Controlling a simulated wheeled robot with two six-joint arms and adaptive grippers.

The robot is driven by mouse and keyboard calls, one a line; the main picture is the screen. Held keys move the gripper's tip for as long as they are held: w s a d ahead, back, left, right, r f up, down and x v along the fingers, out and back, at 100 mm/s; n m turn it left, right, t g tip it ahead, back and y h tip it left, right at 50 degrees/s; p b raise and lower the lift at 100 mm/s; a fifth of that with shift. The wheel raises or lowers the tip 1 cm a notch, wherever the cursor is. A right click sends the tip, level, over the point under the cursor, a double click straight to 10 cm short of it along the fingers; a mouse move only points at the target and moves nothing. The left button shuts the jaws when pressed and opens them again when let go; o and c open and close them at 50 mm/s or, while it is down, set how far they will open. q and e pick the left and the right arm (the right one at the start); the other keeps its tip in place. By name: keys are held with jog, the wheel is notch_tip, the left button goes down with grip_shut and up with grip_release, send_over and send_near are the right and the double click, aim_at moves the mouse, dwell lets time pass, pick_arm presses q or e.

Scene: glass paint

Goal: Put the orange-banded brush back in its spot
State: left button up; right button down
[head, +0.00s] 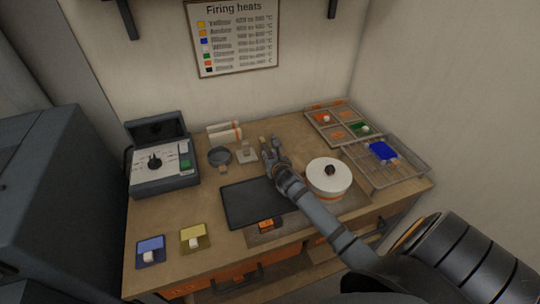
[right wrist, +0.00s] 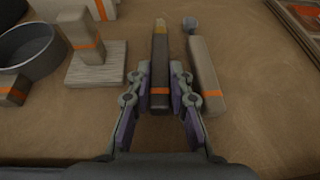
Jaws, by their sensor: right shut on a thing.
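My right gripper (head: 268,150) is over the back middle of the table. In the right wrist view, the gripper (right wrist: 160,82) is shut on a dark-handled brush (right wrist: 160,70) with an orange band near its lower end and a pale yellowish tip pointing away. I cannot tell whether the brush touches the table. Just right of the gripper lies a beige-handled tool (right wrist: 205,75) with an orange band and a round grey tip. I cannot make out which place is the brush's spot. My left gripper is not in view.
A dark round dish (head: 219,157) and a stamp-like block (right wrist: 95,65) are left of the gripper. A dark mat (head: 250,205) lies in front, a lidded white pot (head: 328,180) right. A compartment tray (head: 338,120) and wire rack (head: 400,172) stand at the right.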

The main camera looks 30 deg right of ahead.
jog(key=c, duration=1.1)
grip_release()
jog(key=shift+c, duration=0.2)
jog(key=shift+s, duration=0.1)
jog(key=v, duration=1.2)
